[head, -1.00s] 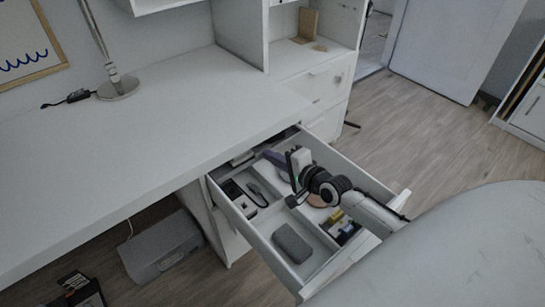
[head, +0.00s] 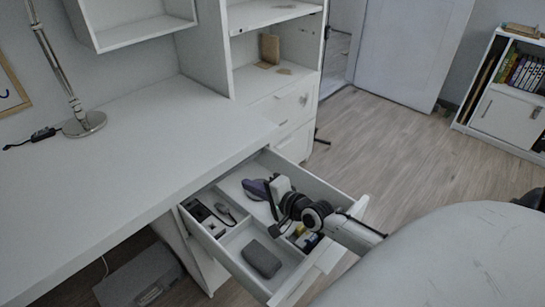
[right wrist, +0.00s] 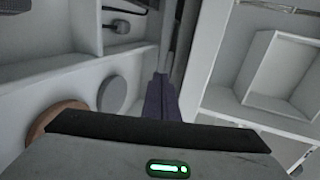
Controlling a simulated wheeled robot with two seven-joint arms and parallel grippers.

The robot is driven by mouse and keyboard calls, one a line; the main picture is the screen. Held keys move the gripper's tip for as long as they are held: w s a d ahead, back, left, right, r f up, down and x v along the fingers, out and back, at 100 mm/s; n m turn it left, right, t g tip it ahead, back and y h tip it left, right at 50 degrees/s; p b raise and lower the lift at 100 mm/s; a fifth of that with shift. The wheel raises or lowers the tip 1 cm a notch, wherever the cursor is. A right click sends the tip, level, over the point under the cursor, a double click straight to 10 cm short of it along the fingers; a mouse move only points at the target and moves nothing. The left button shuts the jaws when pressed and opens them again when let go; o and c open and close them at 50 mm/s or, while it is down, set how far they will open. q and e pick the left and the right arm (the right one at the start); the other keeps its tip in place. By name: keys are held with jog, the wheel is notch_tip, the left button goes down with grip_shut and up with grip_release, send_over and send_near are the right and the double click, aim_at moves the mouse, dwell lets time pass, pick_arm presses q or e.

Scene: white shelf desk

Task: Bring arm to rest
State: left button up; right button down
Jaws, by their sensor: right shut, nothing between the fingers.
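My right gripper (head: 273,200) is over the open drawer (head: 229,262) of the white desk. It is shut and holds nothing. Its arm reaches in from the lower right, across the drawer's right side. In the right wrist view the gripper's dark edge fills the bottom, with a purple object (right wrist: 161,98) just beyond it. The purple object also shows in the drawer in the head view (head: 255,188), left of the gripper. I cannot tell whether gripper and drawer touch. My left gripper is not in view.
The drawer holds a dark grey case (head: 262,259) and several small items in compartments. Wooden floor (head: 395,150) lies open to the right. A low bookcase (head: 507,112) stands at the far right.

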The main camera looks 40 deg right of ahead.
jog(key=p+v, duration=0.1)
jog(key=v, duration=0.7)
jog(key=shift+r, duration=0.15)
